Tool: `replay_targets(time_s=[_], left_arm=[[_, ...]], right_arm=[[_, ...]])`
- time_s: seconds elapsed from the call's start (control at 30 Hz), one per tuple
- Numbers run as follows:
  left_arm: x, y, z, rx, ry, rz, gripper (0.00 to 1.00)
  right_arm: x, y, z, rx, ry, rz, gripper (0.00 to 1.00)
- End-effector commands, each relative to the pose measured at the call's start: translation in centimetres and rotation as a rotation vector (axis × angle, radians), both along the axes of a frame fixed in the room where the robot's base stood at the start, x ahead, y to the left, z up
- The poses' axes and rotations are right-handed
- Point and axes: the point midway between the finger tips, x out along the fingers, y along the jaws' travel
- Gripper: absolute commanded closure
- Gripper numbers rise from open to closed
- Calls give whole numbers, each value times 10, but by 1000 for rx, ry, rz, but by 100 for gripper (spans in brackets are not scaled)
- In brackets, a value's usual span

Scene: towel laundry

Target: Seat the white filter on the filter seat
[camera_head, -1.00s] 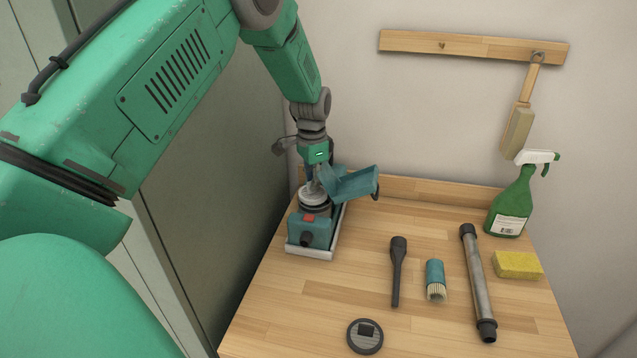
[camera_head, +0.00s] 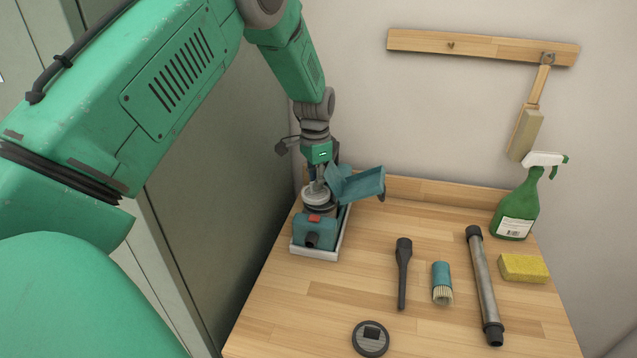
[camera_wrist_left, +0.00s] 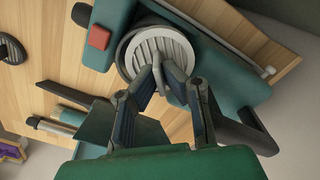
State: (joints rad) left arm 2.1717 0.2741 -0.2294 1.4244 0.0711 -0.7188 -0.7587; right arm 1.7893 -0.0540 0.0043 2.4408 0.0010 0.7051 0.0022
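The white filter (camera_head: 317,196) is a pale round disc over the dark round opening of a teal vacuum unit (camera_head: 309,232). In the left wrist view the filter (camera_wrist_left: 160,47) shows pleats and a grey loop at its near edge. My left gripper (camera_head: 313,178) is above it from behind. In the wrist view its fingertips (camera_wrist_left: 171,84) are closed in on the loop. The filter seat (camera_wrist_left: 124,46) is the dark ring around the filter; its inside is hidden, so I cannot tell whether the filter rests fully in it. My right gripper is out of view.
A teal lid (camera_head: 358,184) stands open right of the filter. The unit sits in a white tray (camera_head: 341,244). A nozzle (camera_head: 403,272), brush (camera_head: 442,282), tube (camera_head: 483,285), sponge (camera_head: 524,268), spray bottle (camera_head: 517,208) and round grey disc (camera_head: 370,338) lie or stand to the right.

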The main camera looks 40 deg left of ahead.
Motion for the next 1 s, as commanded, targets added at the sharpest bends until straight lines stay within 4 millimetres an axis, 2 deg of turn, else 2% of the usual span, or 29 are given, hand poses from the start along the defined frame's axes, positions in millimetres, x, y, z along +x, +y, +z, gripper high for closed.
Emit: replay_targets(time_s=[0.47, 1.0], left_arm=[[3, -17, 6, 7, -1, 5, 100], [4, -20, 5, 1, 0, 13, 100]], right_arm=[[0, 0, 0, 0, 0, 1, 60], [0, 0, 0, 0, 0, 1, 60]])
